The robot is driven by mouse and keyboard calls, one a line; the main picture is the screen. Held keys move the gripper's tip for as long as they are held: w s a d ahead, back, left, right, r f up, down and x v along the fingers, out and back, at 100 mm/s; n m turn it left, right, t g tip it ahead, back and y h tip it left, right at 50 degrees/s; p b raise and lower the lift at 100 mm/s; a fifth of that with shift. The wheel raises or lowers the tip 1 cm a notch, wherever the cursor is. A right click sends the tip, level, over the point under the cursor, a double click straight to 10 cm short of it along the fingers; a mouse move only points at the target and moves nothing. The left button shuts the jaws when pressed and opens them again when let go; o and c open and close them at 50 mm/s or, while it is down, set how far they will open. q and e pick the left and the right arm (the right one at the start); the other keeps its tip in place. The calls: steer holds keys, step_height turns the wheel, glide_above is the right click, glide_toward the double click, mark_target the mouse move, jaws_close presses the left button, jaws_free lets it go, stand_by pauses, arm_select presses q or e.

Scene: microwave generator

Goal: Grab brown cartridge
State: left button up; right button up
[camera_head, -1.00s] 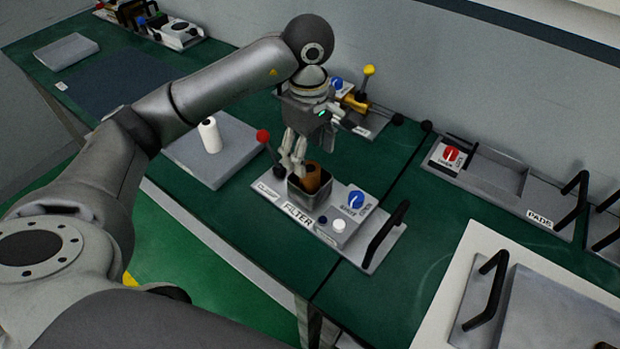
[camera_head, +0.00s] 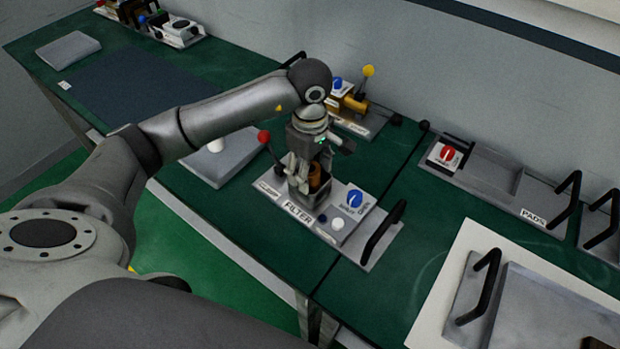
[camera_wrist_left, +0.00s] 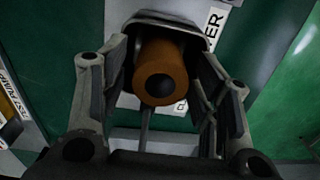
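The brown cartridge (camera_head: 316,176) stands in the square holder (camera_head: 306,199) of the FILTER panel (camera_head: 298,211). In the left wrist view the cartridge (camera_wrist_left: 161,72) shows end-on, with a dark hole in its middle. My left gripper (camera_head: 308,180) points down over the holder. In the wrist view its fingers (camera_wrist_left: 160,95) are apart, one on each side of the cartridge, with a visible gap on the right; contact on the left side cannot be told. The cartridge's lower part is hidden in the holder. My right gripper is not in view.
A red-knobbed lever (camera_head: 264,137) stands close to the left of the holder. A blue dial (camera_head: 355,198) and a black handle (camera_head: 383,234) are to its right. A yellow-knobbed device (camera_head: 352,103) stands behind.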

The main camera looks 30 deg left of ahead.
arm_select(q)
steer(key=c, duration=0.7)
steer(key=shift+c, duration=0.2)
